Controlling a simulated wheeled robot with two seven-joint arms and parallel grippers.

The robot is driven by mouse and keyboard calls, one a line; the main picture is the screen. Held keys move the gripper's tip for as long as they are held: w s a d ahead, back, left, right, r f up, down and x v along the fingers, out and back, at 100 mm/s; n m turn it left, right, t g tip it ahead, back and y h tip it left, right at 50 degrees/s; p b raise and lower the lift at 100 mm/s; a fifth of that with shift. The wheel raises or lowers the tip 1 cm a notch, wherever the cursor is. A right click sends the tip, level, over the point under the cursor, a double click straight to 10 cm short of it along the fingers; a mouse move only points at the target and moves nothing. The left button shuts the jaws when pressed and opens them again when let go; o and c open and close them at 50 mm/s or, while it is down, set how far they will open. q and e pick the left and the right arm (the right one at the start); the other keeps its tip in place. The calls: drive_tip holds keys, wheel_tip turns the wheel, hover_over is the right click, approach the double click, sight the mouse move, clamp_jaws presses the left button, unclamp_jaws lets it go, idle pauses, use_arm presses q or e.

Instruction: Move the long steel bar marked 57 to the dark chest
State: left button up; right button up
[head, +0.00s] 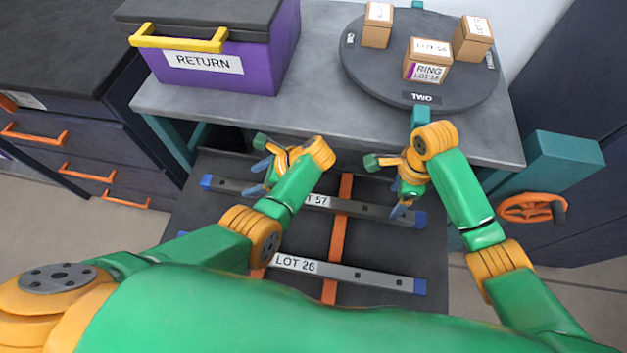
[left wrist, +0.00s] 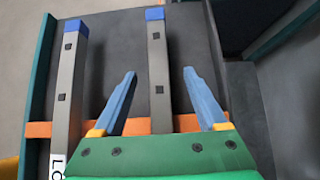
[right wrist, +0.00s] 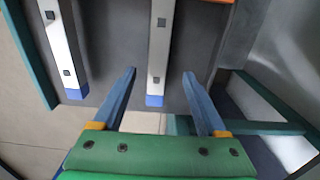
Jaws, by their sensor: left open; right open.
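The long steel bar marked 57 (head: 350,206) has blue end caps and lies across orange rails on the low rack, the farther of two bars. My left gripper (head: 264,168) is open near its left end; in the left wrist view the bar (left wrist: 158,75) runs between the spread fingers. My right gripper (head: 401,208) is open near its right end; in the right wrist view the bar (right wrist: 159,45) ends between its fingers. Neither gripper is closed on it. My left forearm hides part of the bar and its label. The dark chest (head: 80,130) with orange handles stands at the left.
A similar bar marked LOT 26 (head: 350,274) lies nearer on the rack. Behind is a grey table (head: 318,60) with a purple RETURN box (head: 270,65) and a dark turntable (head: 370,75) carrying small cartons.

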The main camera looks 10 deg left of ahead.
sight(241, 186)
use_arm(q)
drive_tip(key=shift+w+d, duration=0.1)
drive_tip(key=shift+d, duration=0.05)
use_arm(e)
drive_tip(key=shift+w, duration=0.1)
use_arm(q)
drive_tip(key=shift+s+r, duration=0.1)
drive_tip(key=shift+s, duration=0.2)
use_arm(e)
drive_tip(key=shift+s+r, duration=0.15)
drive_tip(key=shift+s, duration=0.2)
use_arm(q)
drive_tip(key=shift+x, duration=3.6)
use_arm(e)
drive_tip(key=shift+w+f, duration=0.1)
drive_tip(key=shift+f, duration=3.5)
use_arm(q)
drive_tip(key=shift+w, duration=0.1)
drive_tip(key=shift+c, duration=0.2)
use_arm(e)
drive_tip(key=shift+c, duration=0.2)
use_arm(q)
clamp_jaws()
use_arm(e)
clamp_jaws()
drive_tip(key=shift+r, duration=0.1)
